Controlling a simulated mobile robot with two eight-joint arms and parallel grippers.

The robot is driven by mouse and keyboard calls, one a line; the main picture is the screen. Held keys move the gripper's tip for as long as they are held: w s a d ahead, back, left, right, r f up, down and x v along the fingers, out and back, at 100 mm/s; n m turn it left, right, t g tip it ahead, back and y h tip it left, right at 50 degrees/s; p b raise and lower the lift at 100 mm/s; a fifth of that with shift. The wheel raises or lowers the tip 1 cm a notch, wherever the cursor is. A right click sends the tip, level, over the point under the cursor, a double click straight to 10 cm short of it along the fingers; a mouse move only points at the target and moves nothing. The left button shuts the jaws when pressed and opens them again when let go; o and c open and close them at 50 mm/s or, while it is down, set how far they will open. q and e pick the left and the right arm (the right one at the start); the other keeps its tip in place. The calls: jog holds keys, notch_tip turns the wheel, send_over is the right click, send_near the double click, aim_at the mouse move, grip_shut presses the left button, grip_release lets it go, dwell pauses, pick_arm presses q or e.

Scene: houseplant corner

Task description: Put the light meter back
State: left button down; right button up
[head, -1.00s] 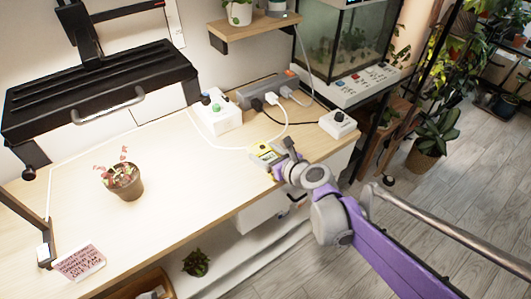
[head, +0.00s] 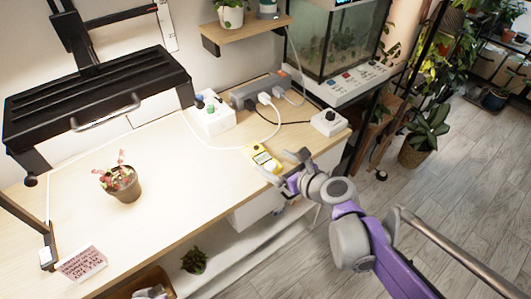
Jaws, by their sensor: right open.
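The light meter (head: 262,157) is a small yellow device with a pale face. It lies on the wooden bench top near the right front edge, in the head view. My right gripper (head: 291,169) is open and empty just to the right of the meter, at the bench's edge, with a small gap between them. My left gripper is not in view.
A potted pink plant (head: 122,183) stands on the bench (head: 190,190), with a handwritten card (head: 82,263) at its front left. A white control box (head: 209,115), a power strip (head: 262,90) and a white dial box (head: 329,122) stand behind the meter, with cables between. The bench middle is clear.

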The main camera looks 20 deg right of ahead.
jog(key=s+f+n+g+h, duration=0.2)
jog(key=s+f+n+g, duration=0.2)
jog(key=s+n, duration=0.7)
jog(key=s+f+n+g+h, duration=0.2)
jog(key=s+f+n+g, duration=0.2)
jog(key=s+n, duration=0.7)
notch_tip(320, 180, down, 2)
jog(key=n, duration=1)
jog(key=shift+s+d+f+h+p, duration=0.15)
jog(key=shift+s+d+h+p, duration=0.05)
jog(key=shift+h+p, duration=0.15)
